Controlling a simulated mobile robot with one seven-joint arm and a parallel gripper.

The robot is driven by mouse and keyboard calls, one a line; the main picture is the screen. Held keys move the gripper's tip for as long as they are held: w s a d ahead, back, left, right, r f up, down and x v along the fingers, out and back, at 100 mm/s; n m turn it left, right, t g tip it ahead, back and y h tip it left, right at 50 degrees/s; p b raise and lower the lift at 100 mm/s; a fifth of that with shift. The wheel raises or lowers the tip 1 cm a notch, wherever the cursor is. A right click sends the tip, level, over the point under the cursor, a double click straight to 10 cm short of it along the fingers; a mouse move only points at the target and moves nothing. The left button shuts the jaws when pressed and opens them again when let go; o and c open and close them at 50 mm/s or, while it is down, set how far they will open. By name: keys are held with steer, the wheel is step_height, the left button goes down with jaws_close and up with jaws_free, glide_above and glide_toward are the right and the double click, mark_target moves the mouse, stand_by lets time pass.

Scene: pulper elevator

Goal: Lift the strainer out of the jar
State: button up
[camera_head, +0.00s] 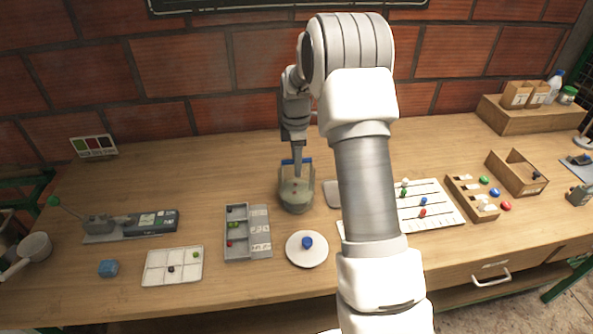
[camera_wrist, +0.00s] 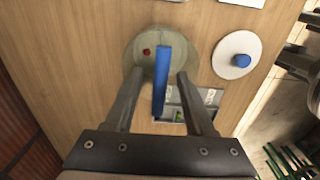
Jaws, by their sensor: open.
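The jar (camera_head: 297,199) is a greenish, see-through round vessel standing on the bench, and its rim shows in the wrist view (camera_wrist: 131,55). The strainer's blue handle (camera_head: 289,161) stands up over the jar's top; in the wrist view the handle (camera_wrist: 161,95) is a long blue bar. A small red piece (camera_wrist: 146,51) is inside the jar. My gripper (camera_wrist: 159,76) is open above the jar, with the blue handle between its fingers in the picture. I cannot tell whether either finger touches it. In the head view my gripper (camera_head: 297,166) partly covers the jar's top.
A white round dish with a blue knob (camera_head: 307,242) is close at the jar's front right. A grey sorting tray (camera_head: 235,254) is at its front left. A white marked board (camera_head: 440,208) lies to the right, partly behind my arm. The brick wall (camera_head: 180,65) rises behind.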

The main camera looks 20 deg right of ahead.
step_height(320, 180, down, 3)
steer(key=shift+f, duration=0.1)
stand_by(0.3)
jaws_close()
stand_by(0.4)
